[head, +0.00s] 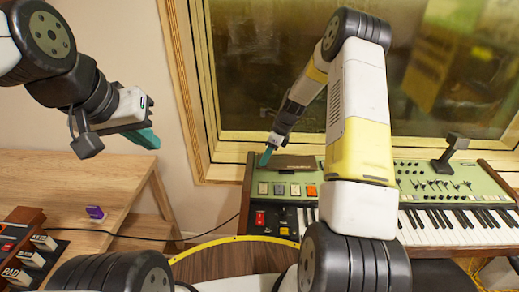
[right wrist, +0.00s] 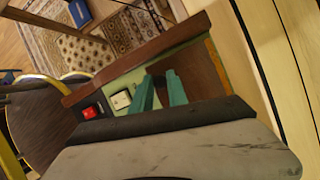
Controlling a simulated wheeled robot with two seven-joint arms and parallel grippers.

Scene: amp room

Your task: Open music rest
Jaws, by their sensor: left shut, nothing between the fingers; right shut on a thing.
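A green keyboard instrument (head: 425,185) with wooden ends stands under the window. Its music rest, a dark brown panel (head: 295,162), lies low at the back left of the top, partly hidden behind my right arm. My right gripper (head: 267,156) is at the left end of this panel, its teal fingers pointing down. In the right wrist view the fingers (right wrist: 160,92) are close together beside the brown panel (right wrist: 203,72), shut on its edge; the exact contact is hard to see. My left gripper (head: 143,138) is shut and empty, in the air at the left.
A wooden table (head: 85,190) at the left holds a small purple object (head: 95,212). Labelled pedals (head: 35,250) are at the lower left. The window frame (head: 230,150) rises close behind the keyboard. A microphone-like black piece (head: 452,147) stands on the keyboard's right part.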

